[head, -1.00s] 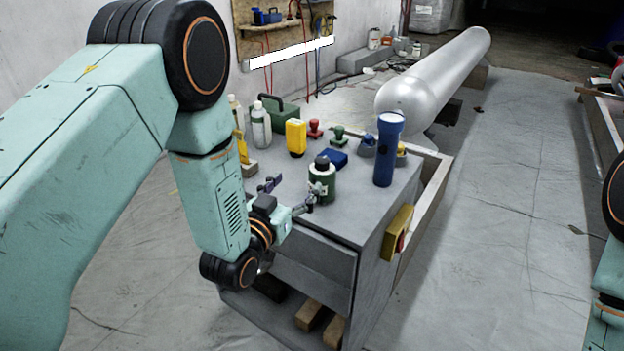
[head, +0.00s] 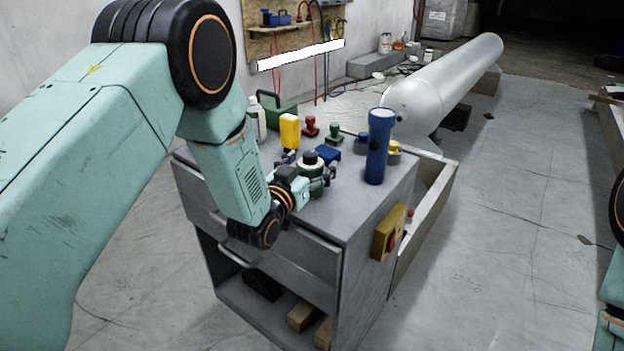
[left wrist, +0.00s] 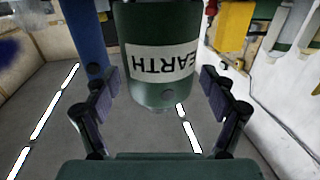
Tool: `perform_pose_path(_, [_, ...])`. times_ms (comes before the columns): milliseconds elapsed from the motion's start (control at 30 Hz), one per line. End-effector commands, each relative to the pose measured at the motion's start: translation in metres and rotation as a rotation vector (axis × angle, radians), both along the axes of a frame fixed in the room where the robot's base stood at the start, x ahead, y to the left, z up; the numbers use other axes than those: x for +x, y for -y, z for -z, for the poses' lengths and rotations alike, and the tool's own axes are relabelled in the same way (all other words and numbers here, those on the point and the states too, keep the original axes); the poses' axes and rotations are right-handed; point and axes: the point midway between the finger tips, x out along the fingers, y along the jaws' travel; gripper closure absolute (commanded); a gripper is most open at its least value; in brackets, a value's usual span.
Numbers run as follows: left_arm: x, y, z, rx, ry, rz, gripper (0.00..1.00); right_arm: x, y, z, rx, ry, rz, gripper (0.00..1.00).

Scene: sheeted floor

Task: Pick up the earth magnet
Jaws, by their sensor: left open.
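The earth magnet (head: 311,158) is a dark green cylinder with a black top and a white band. My left gripper (head: 306,178) is at the magnet in the head view. In the left wrist view my left gripper (left wrist: 159,85) is open, with one finger on each side of the magnet and its tips close to the sides. I cannot tell whether they touch. My right gripper is outside the views.
A blue flashlight (head: 378,150) stands right of the magnet. Behind are a yellow bottle (head: 289,132), a blue box (head: 327,154), red (head: 310,126) and green (head: 334,132) knobbed items. A yellow switch box (head: 390,232) is on the cabinet's side. The front right top is clear.

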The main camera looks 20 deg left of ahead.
Motion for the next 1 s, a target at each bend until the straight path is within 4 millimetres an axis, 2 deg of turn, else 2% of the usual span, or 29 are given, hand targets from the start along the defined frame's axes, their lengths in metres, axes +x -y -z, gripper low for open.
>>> perform_pose_path(100, [0.0003, 0.0003, -0.0004, 0.0, 0.0, 0.0, 0.17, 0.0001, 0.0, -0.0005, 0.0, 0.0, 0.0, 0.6])
perform_pose_path(900, [0.0006, 0.0034, -0.0008, 0.001, 0.001, -0.001, 0.85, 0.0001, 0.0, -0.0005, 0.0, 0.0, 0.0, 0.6])
perform_pose_path(1000, [0.0011, 0.0034, -0.002, 0.0, 0.005, -0.001, 0.89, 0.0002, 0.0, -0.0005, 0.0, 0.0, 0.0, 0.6])
